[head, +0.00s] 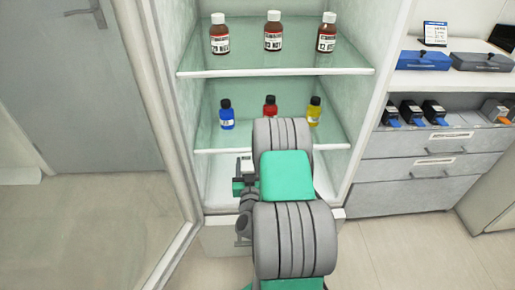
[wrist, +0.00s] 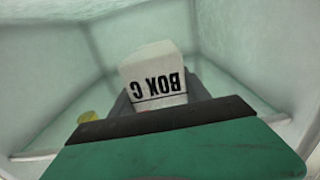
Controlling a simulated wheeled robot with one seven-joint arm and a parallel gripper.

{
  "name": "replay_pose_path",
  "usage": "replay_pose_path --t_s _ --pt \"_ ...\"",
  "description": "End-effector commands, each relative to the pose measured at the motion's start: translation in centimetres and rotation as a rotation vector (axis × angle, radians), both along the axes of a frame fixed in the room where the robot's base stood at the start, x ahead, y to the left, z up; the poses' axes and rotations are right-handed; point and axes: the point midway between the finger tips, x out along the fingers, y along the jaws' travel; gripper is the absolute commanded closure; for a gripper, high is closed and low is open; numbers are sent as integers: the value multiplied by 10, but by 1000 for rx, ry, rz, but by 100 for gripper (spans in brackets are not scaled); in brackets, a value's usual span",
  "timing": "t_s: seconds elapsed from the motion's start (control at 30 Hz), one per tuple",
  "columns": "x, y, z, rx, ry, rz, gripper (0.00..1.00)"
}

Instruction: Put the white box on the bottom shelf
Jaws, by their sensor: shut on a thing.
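The white box (wrist: 155,75), marked "BOX C" upside down in the wrist view, sits between the fingers of my gripper (wrist: 158,96). My gripper is shut on it. The bottom shelf (head: 220,184) is the pale floor of the open cabinet, below two glass shelves. My arm reaches into the cabinet's lower part. Whether the box touches the shelf cannot be told.
The middle glass shelf (head: 225,151) bears a blue bottle (head: 227,118), a red bottle (head: 270,107) and a yellow bottle (head: 314,113). Brown bottles (head: 273,38) stand on the top shelf (head: 225,72). The open glass door (head: 160,240) is at left, drawers (head: 425,168) at right.

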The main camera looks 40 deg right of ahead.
Motion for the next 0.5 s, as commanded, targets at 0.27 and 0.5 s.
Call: replay_pose_path --t_s 0.27,0.5 --pt "1 -61 -39 -4 -6 -4 100" --pt "3 -115 -79 0 0 0 100"
